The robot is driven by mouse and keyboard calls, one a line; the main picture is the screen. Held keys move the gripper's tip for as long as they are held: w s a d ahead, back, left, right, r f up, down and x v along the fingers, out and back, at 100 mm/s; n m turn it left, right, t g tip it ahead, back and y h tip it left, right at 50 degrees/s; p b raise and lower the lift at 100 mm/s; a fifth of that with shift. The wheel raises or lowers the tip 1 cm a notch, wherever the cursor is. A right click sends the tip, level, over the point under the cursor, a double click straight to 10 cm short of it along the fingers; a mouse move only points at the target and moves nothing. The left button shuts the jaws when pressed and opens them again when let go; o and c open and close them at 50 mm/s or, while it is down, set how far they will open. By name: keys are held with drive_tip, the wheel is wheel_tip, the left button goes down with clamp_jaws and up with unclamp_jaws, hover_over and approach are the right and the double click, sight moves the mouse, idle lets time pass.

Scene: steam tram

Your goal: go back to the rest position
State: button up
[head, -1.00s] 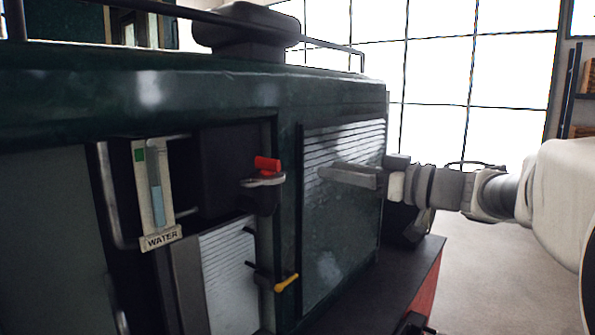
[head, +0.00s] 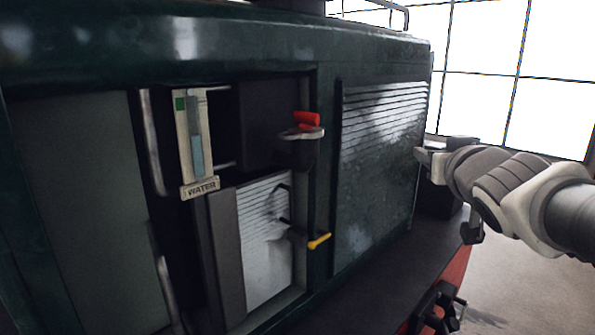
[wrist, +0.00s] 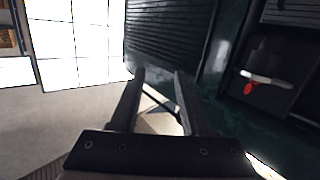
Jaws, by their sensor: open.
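My gripper (head: 418,158) is at the right in the head view, beside the far right end of the dark green tram body (head: 375,65). In the wrist view my gripper (wrist: 160,80) shows two dark fingers spread apart with nothing between them. The tram's louvred panel (head: 385,120) lies to the left of the gripper in the head view. The wrist view also shows a louvred panel (wrist: 165,30) beyond the fingertips. Whether the fingers touch the tram cannot be told.
A red-handled valve (head: 307,121), a water gauge (head: 195,140) and a yellow-tipped lever (head: 319,241) are on the tram side. A dark ledge (head: 385,275) with a red edge runs along its base. Open floor (head: 515,285) lies right, below bright windows (head: 490,45).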

drive_tip(key=s+a+f+g+y+b, duration=0.1)
drive_tip(key=s+a+f+g, duration=0.3)
drive_tip(key=s+f, duration=0.6)
drive_tip(key=s+a+f+g, duration=0.5)
drive_tip(key=s+f+g, duration=0.1)
drive_tip(key=s+f, duration=0.5)
drive_tip(key=shift+s+f+n+g+y+b, duration=0.3)
drive_tip(key=shift+f+g+y+b, duration=0.1)
drive_tip(key=shift+f, duration=0.15)
drive_tip(key=shift+d, duration=0.1)
